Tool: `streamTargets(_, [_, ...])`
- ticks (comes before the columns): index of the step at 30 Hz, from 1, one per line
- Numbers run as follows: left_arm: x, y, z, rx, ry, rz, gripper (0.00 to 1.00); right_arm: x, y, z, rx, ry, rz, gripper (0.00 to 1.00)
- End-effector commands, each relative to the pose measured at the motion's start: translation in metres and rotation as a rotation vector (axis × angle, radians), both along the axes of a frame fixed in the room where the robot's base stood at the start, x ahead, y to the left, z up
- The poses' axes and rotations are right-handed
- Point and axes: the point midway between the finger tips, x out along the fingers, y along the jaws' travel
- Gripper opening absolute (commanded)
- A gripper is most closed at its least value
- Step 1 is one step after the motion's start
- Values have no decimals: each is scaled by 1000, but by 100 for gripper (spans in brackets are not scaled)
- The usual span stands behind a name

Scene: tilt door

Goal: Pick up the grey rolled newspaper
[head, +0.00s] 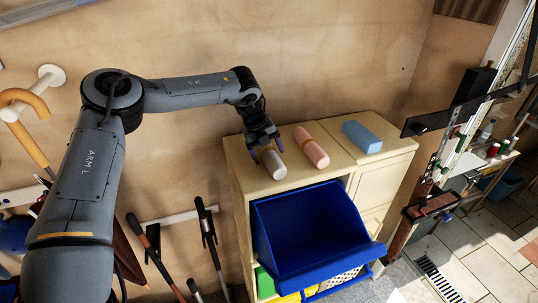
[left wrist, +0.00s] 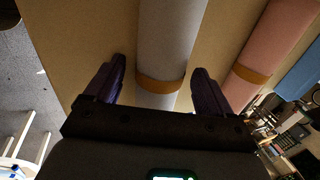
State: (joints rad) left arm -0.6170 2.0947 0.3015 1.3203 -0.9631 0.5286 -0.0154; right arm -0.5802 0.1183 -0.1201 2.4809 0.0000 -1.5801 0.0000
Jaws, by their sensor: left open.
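The grey rolled newspaper (head: 273,163) lies on top of the wooden cabinet, at its left end. An orange band runs around it. In the left wrist view the newspaper (left wrist: 170,45) lies between the two fingers of my left gripper (left wrist: 159,85), with a gap at each side. My left gripper (head: 265,146) is open and sits over the newspaper in the head view. I cannot tell how far the fingers reach down beside it. My right gripper is not in view.
A pink roll (head: 311,147) with an orange band lies just right of the newspaper. A blue block (head: 361,137) lies further right on the cabinet (head: 385,178). A blue tilted bin (head: 317,238) stands open in the cabinet front. A wooden wall (head: 310,60) rises behind.

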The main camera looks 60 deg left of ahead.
Motion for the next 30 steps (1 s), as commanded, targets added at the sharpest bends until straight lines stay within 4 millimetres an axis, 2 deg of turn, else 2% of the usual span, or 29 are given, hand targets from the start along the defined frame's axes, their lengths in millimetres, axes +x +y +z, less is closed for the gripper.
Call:
streamTargets(2, [0, 0, 0, 0, 0, 0, 83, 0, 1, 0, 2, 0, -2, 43])
streamTargets(15, [0, 0, 1, 0, 0, 0, 19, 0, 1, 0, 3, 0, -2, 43])
streamTargets(23, [0, 0, 2, 1, 0, -1, 19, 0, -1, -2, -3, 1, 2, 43])
streamTargets(26, [1, 0, 9, 1, -1, -2, 19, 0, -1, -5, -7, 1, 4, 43])
streamTargets(30, [1, 0, 29, 2, -5, -1, 19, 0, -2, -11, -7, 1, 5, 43])
